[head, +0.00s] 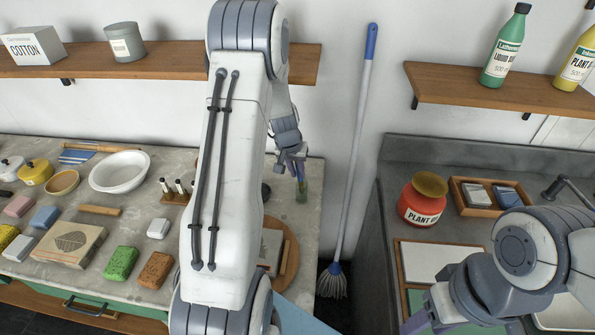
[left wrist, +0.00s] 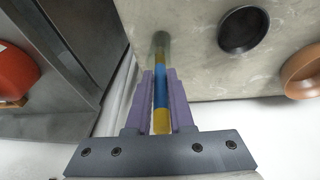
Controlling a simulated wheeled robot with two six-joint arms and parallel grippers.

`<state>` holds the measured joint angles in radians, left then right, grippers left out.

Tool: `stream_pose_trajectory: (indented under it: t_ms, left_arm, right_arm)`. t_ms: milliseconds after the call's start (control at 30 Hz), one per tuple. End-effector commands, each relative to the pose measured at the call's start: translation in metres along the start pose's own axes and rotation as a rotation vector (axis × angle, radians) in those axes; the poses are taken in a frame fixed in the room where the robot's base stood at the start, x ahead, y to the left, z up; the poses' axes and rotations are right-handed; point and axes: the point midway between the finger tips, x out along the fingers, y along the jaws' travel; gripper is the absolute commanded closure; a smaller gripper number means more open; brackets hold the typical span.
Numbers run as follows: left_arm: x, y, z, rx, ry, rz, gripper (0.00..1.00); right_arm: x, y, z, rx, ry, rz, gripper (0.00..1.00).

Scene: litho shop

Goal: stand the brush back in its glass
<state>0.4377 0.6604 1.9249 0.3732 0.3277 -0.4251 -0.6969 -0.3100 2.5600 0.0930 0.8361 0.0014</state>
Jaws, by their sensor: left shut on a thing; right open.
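The brush (left wrist: 160,95), a thin stick with blue and yellow bands, is held between the purple fingers of my left gripper (left wrist: 160,100). In the head view the left gripper (head: 293,160) is at the right end of the stone worktop, above the clear greenish glass (head: 301,193). The glass also shows in the left wrist view (left wrist: 160,41), in line with the brush's far end. That end overlaps the glass; I cannot tell how deep inside it is. My right gripper (head: 420,322) is partly in view at the bottom, away from the glass, and is open.
A small dark bowl (left wrist: 245,32) and a brown bowl (left wrist: 303,72) stand near the glass. A mop (head: 364,110) leans on the wall right of the worktop (head: 130,212). A red jar (head: 422,200) stands on the grey counter across the gap.

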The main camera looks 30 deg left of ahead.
Motion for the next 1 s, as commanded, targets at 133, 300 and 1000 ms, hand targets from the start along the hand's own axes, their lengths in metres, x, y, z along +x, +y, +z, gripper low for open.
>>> stream_pose_trajectory:
  t_ms: [133,300,1000]
  left_arm:
    - [0.000,0.000,0.000,0.000,0.000,0.000,0.49]
    - [0.000,0.000,0.000,0.000,0.000,0.000,0.45]
    - [-0.086,0.000,-0.001,0.000,0.005,-0.001,0.45]
  right_arm:
    - [0.000,0.000,0.000,0.000,0.000,0.000,0.50]
    - [0.000,0.000,0.000,0.000,0.000,0.000,0.50]
    - [0.015,0.001,0.001,-0.001,0.000,0.000,0.50]
